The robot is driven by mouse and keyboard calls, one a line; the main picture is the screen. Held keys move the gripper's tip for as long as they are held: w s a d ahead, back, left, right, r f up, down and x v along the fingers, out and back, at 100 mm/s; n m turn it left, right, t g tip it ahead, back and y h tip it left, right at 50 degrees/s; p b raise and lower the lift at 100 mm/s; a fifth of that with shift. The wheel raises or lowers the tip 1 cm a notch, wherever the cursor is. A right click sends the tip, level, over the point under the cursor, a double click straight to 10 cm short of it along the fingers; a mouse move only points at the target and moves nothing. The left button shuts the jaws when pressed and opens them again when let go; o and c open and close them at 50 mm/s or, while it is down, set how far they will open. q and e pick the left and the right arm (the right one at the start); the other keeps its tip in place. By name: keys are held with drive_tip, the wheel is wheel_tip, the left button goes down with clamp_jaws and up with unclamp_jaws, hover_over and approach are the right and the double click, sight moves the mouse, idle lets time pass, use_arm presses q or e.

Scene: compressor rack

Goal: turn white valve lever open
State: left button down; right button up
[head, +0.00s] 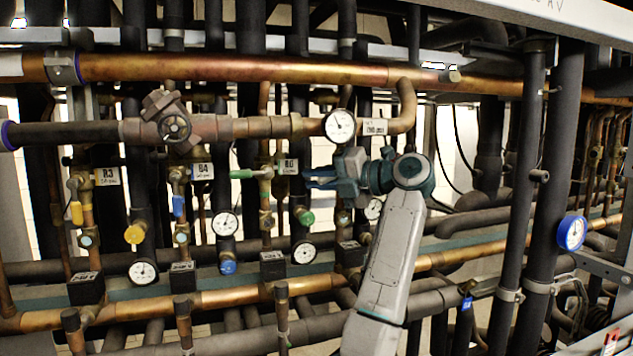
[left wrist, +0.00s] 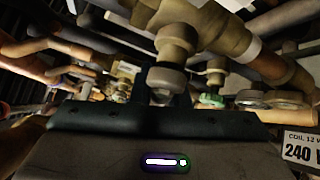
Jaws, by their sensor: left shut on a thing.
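My left gripper (head: 322,180) is in front of the pipe rack, right of the green lever (head: 242,174), with its fingers pointing left. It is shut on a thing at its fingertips. In the left wrist view the fingers (left wrist: 160,100) meet just below a round brownish valve fitting (left wrist: 166,78). A small pale piece between them looks like the white valve lever, but it is mostly hidden by the fingers. Its angle cannot be told. In the head view I cannot make out the white lever. My right gripper is not in view.
A copper pipe (head: 230,70) crosses above, with a white gauge (head: 340,125) just over the gripper. A yellow lever (head: 76,212) and a blue lever (head: 178,205) are to the left. Dark vertical pipes (head: 508,200) and a blue gauge (head: 571,232) stand to the right.

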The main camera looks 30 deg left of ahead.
use_arm(q)
drive_tip(key=shift+w+d+f+n+t+h+b, duration=0.15)
drive_tip(key=shift+f+n+h+b, duration=0.25)
drive_tip(key=shift+n+h, duration=0.1)
drive_tip(key=shift+w+d+f+n+t+h+b, duration=0.15)
drive_tip(key=shift+f+n+t+h+b, duration=0.05)
drive_tip(key=shift+f+n+h+b, duration=0.25)
drive_tip(key=shift+w+d+f+n+t+h+b, duration=0.15)
drive_tip(key=shift+f+n+h+b, duration=0.15)
drive_tip(key=shift+h, duration=0.25)
drive_tip(key=shift+f, duration=0.1)
drive_tip(key=c, duration=1.4)
unclamp_jaws()
